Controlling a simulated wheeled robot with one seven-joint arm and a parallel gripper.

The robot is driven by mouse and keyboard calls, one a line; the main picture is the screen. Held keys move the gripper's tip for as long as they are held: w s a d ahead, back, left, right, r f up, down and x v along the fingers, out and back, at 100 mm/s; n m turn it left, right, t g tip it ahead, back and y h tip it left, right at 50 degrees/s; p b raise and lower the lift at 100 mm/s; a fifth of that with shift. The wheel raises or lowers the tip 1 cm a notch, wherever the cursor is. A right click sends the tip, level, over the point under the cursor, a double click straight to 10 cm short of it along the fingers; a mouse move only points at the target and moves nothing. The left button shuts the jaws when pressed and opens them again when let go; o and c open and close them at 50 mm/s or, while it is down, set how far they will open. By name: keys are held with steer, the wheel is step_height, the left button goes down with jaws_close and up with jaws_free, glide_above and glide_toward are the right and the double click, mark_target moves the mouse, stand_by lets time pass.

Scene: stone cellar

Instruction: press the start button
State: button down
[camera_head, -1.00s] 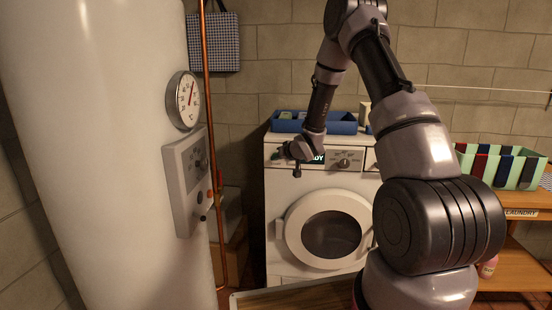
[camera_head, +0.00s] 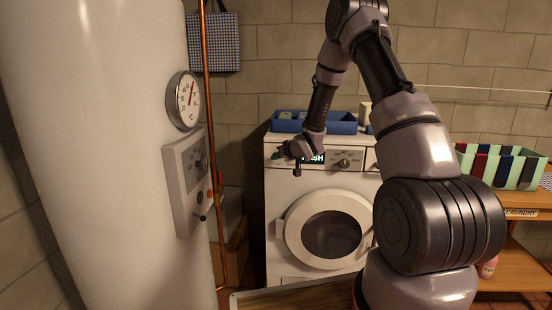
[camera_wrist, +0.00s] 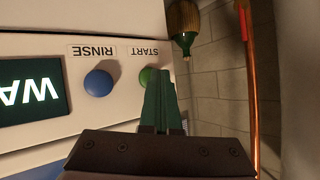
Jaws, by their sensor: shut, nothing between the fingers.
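The white washing machine (camera_head: 279,195) stands against the back wall with its round door shut. In the wrist view, the green start button (camera_wrist: 146,74) sits on the panel under an upside-down START label. The blue RINSE button (camera_wrist: 98,82) is beside it. My gripper (camera_wrist: 160,74) is shut and empty, with its green fingertips at the start button and covering part of it. I cannot tell whether they touch. The display (camera_wrist: 30,92) shows lit letters starting WA; in the head view the display (camera_head: 318,158) ends in SH, partly behind my arm.
A blue tray (camera_head: 343,127) is on top of the machine. A white boiler (camera_head: 100,150) with a gauge and control box stands close on the left, beside a copper pipe (camera_head: 207,80). A green bottle (camera_wrist: 184,38) shows near the fingers. A wooden shelf (camera_head: 525,230) is at right.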

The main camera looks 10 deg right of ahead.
steer(key=shift+s+a, duration=0.1)
steer(key=shift+s, duration=0.35)
steer(key=shift+s+a, duration=0.3)
steer(key=shift+s, duration=0.6)
steer(key=shift+s+a, duration=0.3)
steer(key=shift+s, duration=0.65)
steer(key=shift+s+a, duration=0.3)
steer(key=shift+s, duration=0.6)
steer(key=s+d+r+m+g+h, duration=0.1)
steer(key=s+d+r+h, duration=0.3)
steer(key=r, duration=0.6)
steer(key=s+d+r+m+g, duration=0.1)
steer(key=s+d+r+m, duration=0.15)
steer(key=s+r, duration=0.5)
steer(key=s+r+m+g+y, duration=0.1)
steer(key=s+r, duration=0.5)
steer(key=s, duration=0.7)
steer(key=s+r+m+g+y, duration=0.1)
steer(key=s+r, duration=0.4)
steer(key=s, duration=0.7)
steer(key=shift+s+a+r+g, duration=0.3)
steer(key=shift+s+r, duration=0.05)
